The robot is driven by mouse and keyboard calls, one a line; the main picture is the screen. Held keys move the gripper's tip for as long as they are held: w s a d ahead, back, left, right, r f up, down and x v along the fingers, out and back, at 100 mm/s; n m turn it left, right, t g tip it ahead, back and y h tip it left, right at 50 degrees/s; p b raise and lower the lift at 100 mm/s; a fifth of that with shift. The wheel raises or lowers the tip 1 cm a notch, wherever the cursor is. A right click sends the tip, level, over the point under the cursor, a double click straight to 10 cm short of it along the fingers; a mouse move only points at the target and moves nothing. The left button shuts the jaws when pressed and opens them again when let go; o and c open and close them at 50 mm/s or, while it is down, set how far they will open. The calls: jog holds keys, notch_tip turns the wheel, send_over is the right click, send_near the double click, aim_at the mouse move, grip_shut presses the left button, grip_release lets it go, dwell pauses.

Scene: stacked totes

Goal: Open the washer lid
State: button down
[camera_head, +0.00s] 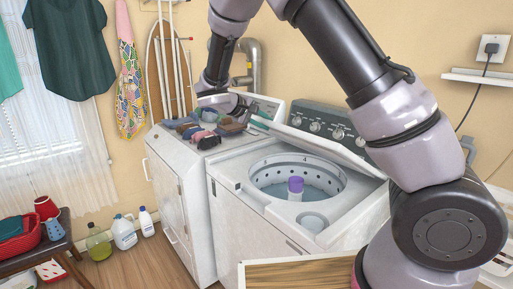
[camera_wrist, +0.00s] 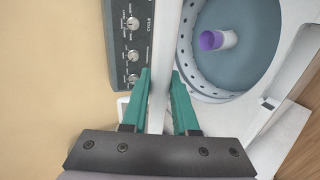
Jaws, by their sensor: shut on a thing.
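The white washer (camera_head: 285,220) stands in the middle of the head view with its round tub opening uncovered. Its lid (camera_head: 325,143) is raised, tilted up and back towards the control panel (camera_head: 322,122). In the wrist view the lid (camera_wrist: 167,60) shows nearly edge-on as a white strip between the panel and the tub. My gripper (camera_wrist: 160,78) has its teal fingers on either side of the lid's edge and is shut on it. In the head view my gripper (camera_head: 248,107) is small at the lid's far left end, its fingertips hard to make out.
A purple-topped agitator (camera_head: 295,188) stands in the tub. A white dryer (camera_head: 180,190) with folded clothes (camera_head: 205,128) on top adjoins the washer on the left. A wooden surface (camera_head: 300,274) lies in front. Bottles (camera_head: 123,232) stand on the floor at left.

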jog(key=w+d+r+g+y, duration=0.1)
jog(key=w+d+r+y, duration=0.1)
jog(key=w+d+r, duration=0.5)
jog(key=w+d+r+g+y, duration=0.1)
jog(key=w+d+r, duration=0.5)
jog(key=d+r, duration=0.7)
jog(key=shift+w+d+r+g+y, duration=0.25)
jog(key=shift+w+r+g+y, duration=0.1)
jog(key=shift+y, duration=0.15)
jog(key=shift+f, duration=0.1)
jog(key=c, duration=0.7)
grip_release()
jog(key=v, duration=1.1)
